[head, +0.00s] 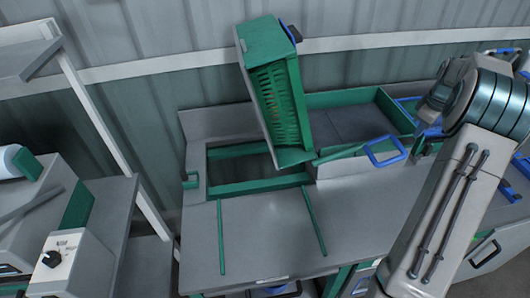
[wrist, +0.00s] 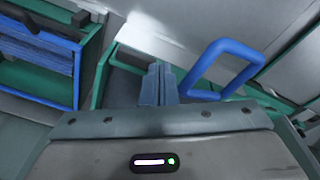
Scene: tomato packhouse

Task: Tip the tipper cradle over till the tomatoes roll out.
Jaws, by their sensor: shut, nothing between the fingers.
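The tipper cradle (head: 262,90) is a green slotted box, tipped up steeply on its edge above a green-framed opening (head: 250,186) in the grey bench. A green lever with a blue loop handle (head: 385,152) reaches right from its lower end. The blue loop handle (wrist: 226,66) also shows in the wrist view, right of my gripper. My gripper (wrist: 158,82) is shut and empty, with its fingers apart from the loop in the picture. In the head view I cannot make out the fingers. I see no tomatoes in either view.
A green-walled tray (head: 390,109) with a bare grey floor stands right of the cradle. Two green rails (head: 221,237) lie on the clear bench front. A machine with a black knob (head: 52,259) and a white post stand at left. A corrugated wall closes the back.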

